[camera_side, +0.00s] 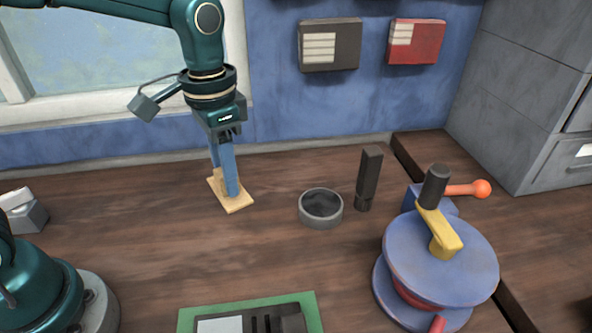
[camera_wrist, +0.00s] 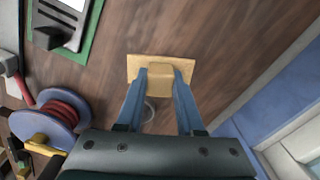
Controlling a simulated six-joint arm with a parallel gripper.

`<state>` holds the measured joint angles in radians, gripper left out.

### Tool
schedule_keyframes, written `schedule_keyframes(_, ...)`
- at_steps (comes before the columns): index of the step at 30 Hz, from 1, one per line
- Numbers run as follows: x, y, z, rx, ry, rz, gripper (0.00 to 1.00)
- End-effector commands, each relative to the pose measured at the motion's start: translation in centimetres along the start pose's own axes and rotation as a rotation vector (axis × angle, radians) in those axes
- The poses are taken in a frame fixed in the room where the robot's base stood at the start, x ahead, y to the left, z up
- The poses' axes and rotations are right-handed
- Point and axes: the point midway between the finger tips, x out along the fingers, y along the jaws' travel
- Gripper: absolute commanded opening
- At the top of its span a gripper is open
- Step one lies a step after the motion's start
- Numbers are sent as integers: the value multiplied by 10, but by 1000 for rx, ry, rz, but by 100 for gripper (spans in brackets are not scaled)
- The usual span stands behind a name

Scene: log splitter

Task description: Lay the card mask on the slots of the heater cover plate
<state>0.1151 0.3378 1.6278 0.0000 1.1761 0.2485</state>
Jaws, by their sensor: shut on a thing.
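The card mask is a flat tan piece (camera_side: 234,203) with a raised block in its middle, seen in the wrist view (camera_wrist: 138,64). My gripper (camera_side: 229,188) points down with its blue fingers shut on the raised block; it also shows in the wrist view (camera_wrist: 160,74). I cannot tell whether the mask touches the bench. The heater cover plate (camera_side: 291,322) lies on a green mat at the lower middle, with dark slots, cut off by the frame edge. Part of it shows at the top left of the wrist view (camera_wrist: 72,18). The mask is well apart from it.
A grey round dish (camera_side: 321,222) and a dark upright block (camera_side: 369,180) stand right of my gripper. A blue round device (camera_side: 440,262) with a yellow arm is at the right. The green mat (camera_side: 311,303) is in front. Bare bench lies between mask and mat.

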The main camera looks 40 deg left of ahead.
Motion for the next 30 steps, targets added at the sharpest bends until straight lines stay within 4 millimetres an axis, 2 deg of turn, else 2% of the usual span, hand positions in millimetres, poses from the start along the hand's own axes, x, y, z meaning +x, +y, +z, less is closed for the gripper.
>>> schedule_keyframes(1,0,22,-1,23,0,0,0)
schedule_keyframes(5,1,68,3,64,1,0,0)
schedule_keyframes(9,1,116,16,145,0,0,0)
schedule_keyframes(15,1,166,39,312,-1,0,0)
schedule_keyframes(21,1,188,52,408,0,0,0)
schedule_keyframes(30,1,191,55,422,0,0,0)
